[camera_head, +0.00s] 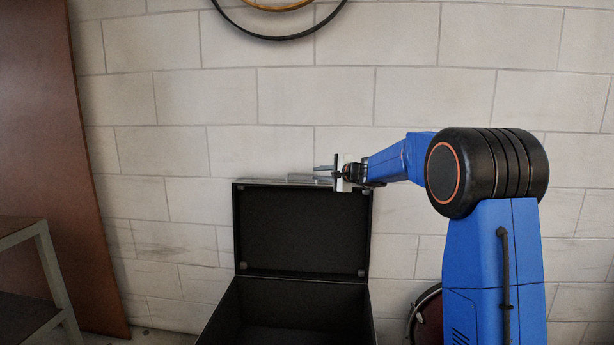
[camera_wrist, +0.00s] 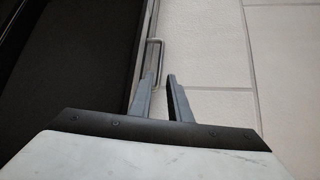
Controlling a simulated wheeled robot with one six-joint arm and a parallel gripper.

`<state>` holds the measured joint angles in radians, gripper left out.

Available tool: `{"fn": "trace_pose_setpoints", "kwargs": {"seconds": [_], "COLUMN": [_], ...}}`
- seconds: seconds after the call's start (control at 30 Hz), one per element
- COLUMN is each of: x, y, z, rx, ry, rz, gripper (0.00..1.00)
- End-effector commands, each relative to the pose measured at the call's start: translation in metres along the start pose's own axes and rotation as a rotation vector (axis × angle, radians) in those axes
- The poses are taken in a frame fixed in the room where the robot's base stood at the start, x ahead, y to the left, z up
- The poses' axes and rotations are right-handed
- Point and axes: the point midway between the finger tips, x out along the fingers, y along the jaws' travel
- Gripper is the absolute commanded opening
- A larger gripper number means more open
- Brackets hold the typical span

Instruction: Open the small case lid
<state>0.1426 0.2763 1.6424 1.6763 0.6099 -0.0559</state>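The black case (camera_head: 290,312) stands below the wall, with its dark inside facing me. Its lid (camera_head: 302,232) is raised about upright on the far side. In the wrist view, the lid (camera_wrist: 62,60) is at the left, with a thin metal handle (camera_wrist: 159,55) on its edge. My gripper (camera_head: 322,173) is at the lid's upper edge, right of its middle. The wrist view shows my gripper (camera_wrist: 161,78) with its two fingers apart and the handle just ahead of or between the tips. I cannot tell whether they touch it.
A pale block wall (camera_head: 310,100) stands close behind the lid. A brown panel (camera_head: 95,150) and a grey-framed shelf (camera_head: 30,290) are at the left. Hoops (camera_head: 285,36) hang on the wall above. A dark red drum (camera_head: 428,318) is partly hidden at the lower right.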

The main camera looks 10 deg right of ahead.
Motion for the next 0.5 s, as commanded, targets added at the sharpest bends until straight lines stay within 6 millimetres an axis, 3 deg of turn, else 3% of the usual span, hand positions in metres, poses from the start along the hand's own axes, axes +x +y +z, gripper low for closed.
{"fn": "trace_pose_setpoints", "kwargs": {"seconds": [0.2, 0.5], "x": [0.039, 0.073], "y": [0.001, 0.000], "z": [0.000, 0.000], "rx": [-0.001, -0.001], "ry": [-0.001, 0.000], "rz": [0.001, 0.000], "gripper": [0.17, 0.17]}}
